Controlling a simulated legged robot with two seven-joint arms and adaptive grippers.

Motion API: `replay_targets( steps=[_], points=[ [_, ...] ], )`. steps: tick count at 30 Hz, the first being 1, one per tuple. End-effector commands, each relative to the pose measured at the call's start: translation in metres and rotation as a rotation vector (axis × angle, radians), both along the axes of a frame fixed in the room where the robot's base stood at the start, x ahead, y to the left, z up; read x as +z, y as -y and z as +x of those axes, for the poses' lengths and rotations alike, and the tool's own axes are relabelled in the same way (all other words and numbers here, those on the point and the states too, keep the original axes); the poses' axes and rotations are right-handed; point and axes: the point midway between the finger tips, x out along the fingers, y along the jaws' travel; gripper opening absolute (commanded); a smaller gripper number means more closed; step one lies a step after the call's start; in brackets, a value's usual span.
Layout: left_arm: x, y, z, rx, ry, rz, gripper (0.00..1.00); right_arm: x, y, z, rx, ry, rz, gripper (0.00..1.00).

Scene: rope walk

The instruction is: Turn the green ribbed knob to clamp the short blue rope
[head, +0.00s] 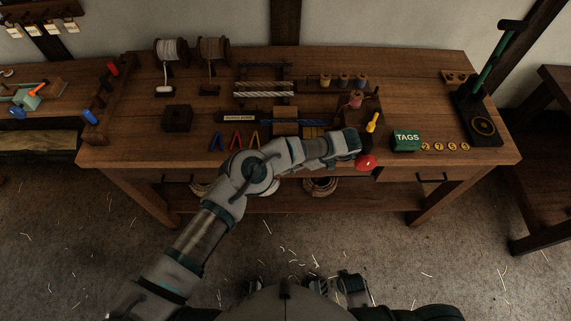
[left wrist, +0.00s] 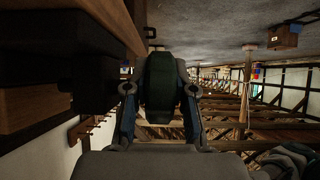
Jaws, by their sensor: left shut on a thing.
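The green ribbed knob (left wrist: 160,85) shows dark between the two fingers in the left wrist view. My left gripper (left wrist: 158,92) is shut on it, with one finger on each side. In the head view my left arm reaches over the bench front, and its gripper (head: 365,146) is at the right end of the rack area; the knob is hidden there.
A red rounded thing (head: 366,162) and a yellow-handled tool (head: 372,122) are close to my left gripper. A green TAGS box (head: 406,142) stands to the right. A dark lever stand (head: 482,122) is at the bench's right end.

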Motion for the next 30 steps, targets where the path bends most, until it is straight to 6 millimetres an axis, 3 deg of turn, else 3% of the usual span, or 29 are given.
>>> replay_targets(
  steps=[7,8,9,20,30],
  points=[
    [-0.003,0.001,0.000,-0.003,-0.001,-0.006,0.00,-0.001,0.000,0.000,0.000,0.000,0.000,0.40],
    [-0.003,0.001,0.000,-0.003,-0.001,-0.006,0.30,-0.001,0.000,0.000,0.000,0.000,0.000,0.40],
    [-0.003,0.001,0.000,-0.003,-0.002,-0.006,0.35,-0.001,0.000,0.000,0.000,0.000,0.001,0.40],
    [0.005,0.000,-0.001,-0.002,0.002,-0.004,0.35,-0.001,0.000,-0.004,-0.001,-0.003,0.000,0.40],
    [0.069,0.001,0.001,-0.003,0.005,-0.002,0.35,0.000,-0.001,-0.002,-0.001,-0.001,-0.001,0.40]
  ],
)
